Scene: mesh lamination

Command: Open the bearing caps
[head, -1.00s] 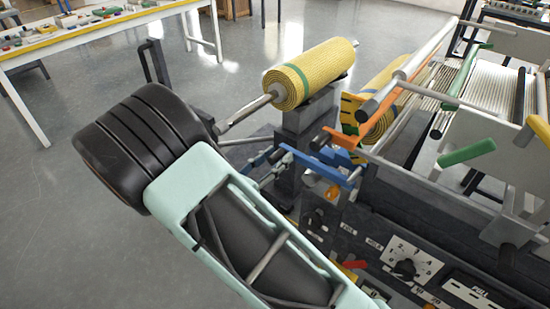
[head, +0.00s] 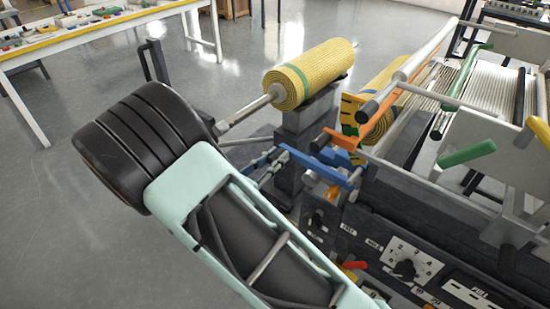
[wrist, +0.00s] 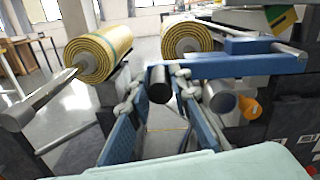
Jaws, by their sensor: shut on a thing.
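A blue lever (head: 325,168) sits on the near side of the machine; it also shows in the wrist view (wrist: 235,66) as a bar running right from a black knob (wrist: 160,88). My gripper (wrist: 162,80) has its two blue fingers either side of this knob and is shut on it. In the head view my gripper (head: 276,161) is at the lever's left end, partly hidden by my arm. Which cap each lever holds is hard to tell.
A yellow mesh roll (head: 312,72) on a metal shaft (head: 243,111) lies beyond my gripper. A second yellow roll (head: 383,75) is behind the orange lever. Below the blue lever is a control panel with a dial (head: 404,268). Open floor lies to the left.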

